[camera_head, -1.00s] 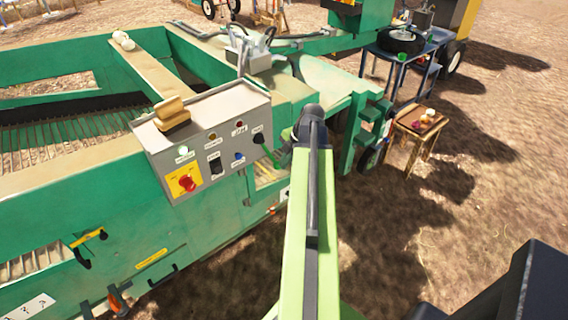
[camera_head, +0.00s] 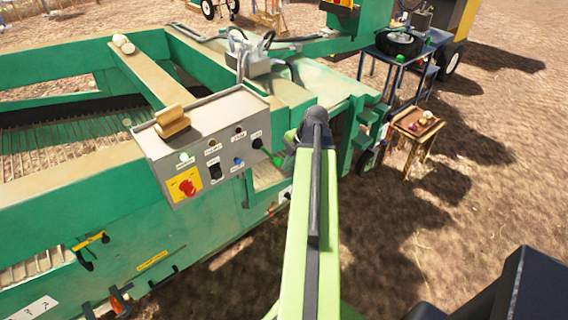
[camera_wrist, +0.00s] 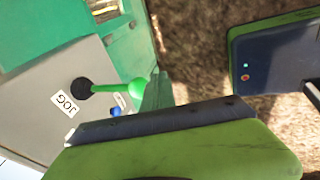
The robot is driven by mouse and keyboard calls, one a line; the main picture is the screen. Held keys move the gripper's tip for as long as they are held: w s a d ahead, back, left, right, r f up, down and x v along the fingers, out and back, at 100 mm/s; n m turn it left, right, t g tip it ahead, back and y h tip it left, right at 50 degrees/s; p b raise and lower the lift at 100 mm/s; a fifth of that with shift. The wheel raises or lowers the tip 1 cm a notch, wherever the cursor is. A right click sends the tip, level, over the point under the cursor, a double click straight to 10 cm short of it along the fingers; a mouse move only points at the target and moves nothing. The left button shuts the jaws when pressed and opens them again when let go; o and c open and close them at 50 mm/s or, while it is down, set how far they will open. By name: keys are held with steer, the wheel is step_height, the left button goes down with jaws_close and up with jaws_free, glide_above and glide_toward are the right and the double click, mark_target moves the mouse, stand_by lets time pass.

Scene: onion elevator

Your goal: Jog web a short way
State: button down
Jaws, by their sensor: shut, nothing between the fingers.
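The grey control panel (camera_head: 215,135) stands on the green machine's side. Its jog lever has a black base (camera_head: 257,143) and a green knob (camera_head: 278,160) near its right end. In the wrist view, the lever's green ball (camera_wrist: 138,88) sticks out of the panel beside the JOG label (camera_wrist: 64,104). My gripper (camera_wrist: 165,122) is shut and empty, close below the ball in that view; contact cannot be told. In the head view my own arm hides the gripper. The web (camera_head: 70,145) is a bed of parallel rods inside the machine at left.
The panel also carries a red knob on a yellow plate (camera_head: 185,186), a blue button (camera_head: 238,162) and a lit green lamp (camera_head: 184,157). A small wooden table (camera_head: 416,124) and a blue bench (camera_head: 405,55) stand at right. Bare ground lies right of my arm.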

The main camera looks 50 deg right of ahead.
steer(key=s+d+r+p, duration=0.1)
steer(key=s+r+p, duration=0.5)
steer(key=r, duration=0.1)
steer(key=shift+s+r, duration=0.3)
steer(key=shift+r, duration=0.1)
steer(key=w+a+n+g+y, duration=0.1)
steer(key=w+a+n, duration=0.2)
steer(key=w+a, duration=0.7)
steer(key=w+a+n+g, duration=0.1)
steer(key=w+a+n, duration=0.2)
steer(key=w+a, duration=0.7)
steer(key=s+a+f+m+g+h, duration=0.1)
steer(key=a+m+g+h, duration=0.1)
steer(key=a+m, duration=2)
steer(key=a, duration=0.3)
steer(key=shift+f+m+h, duration=0.3)
